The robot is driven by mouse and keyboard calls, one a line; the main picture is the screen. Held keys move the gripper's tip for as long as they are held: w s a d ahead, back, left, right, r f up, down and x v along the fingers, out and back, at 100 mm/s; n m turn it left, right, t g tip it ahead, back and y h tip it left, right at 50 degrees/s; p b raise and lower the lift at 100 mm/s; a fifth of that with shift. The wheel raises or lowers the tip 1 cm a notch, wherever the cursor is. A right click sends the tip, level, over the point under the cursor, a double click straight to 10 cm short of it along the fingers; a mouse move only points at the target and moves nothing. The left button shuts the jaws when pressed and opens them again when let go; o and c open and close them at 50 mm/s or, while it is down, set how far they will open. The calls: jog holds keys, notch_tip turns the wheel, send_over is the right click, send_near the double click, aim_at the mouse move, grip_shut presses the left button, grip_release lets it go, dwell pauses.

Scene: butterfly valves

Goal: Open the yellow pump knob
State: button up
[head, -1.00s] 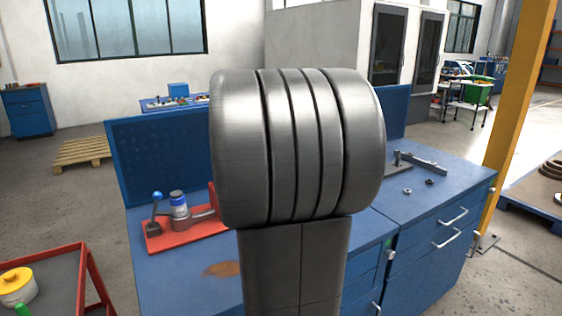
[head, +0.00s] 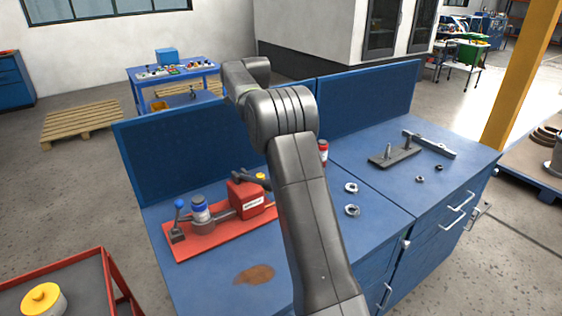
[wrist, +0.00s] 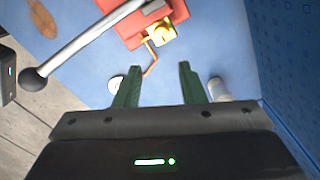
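The pump is a red block (head: 245,199) on a red base plate (head: 190,243) on the blue workbench. Its small yellow knob (head: 261,176) shows beside the block, partly hidden by my arm in the head view. In the wrist view the yellow knob (wrist: 161,33) is beyond my fingertips, slightly above the gap between them, next to the red block (wrist: 128,20). My gripper (wrist: 160,72) has two green fingers spread apart with nothing between them. It is apart from the knob. I cannot make out the fingers in the head view.
A grey lever with a dark ball end (wrist: 34,80) crosses the wrist view's left side. A thin copper-coloured tube (wrist: 151,62) bends near the knob. Blue back panels (head: 366,101) rise behind the bench; metal rings (head: 351,210) lie right.

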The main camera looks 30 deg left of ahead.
aim_at(260, 175)
jog(key=f+p, duration=0.1)
jog(key=f, duration=0.6)
jog(key=f+p, duration=0.1)
jog(key=f, duration=0.5)
jog(key=shift+a+f, duration=0.2)
jog(key=shift+f, duration=0.15)
jog(key=c, duration=0.7)
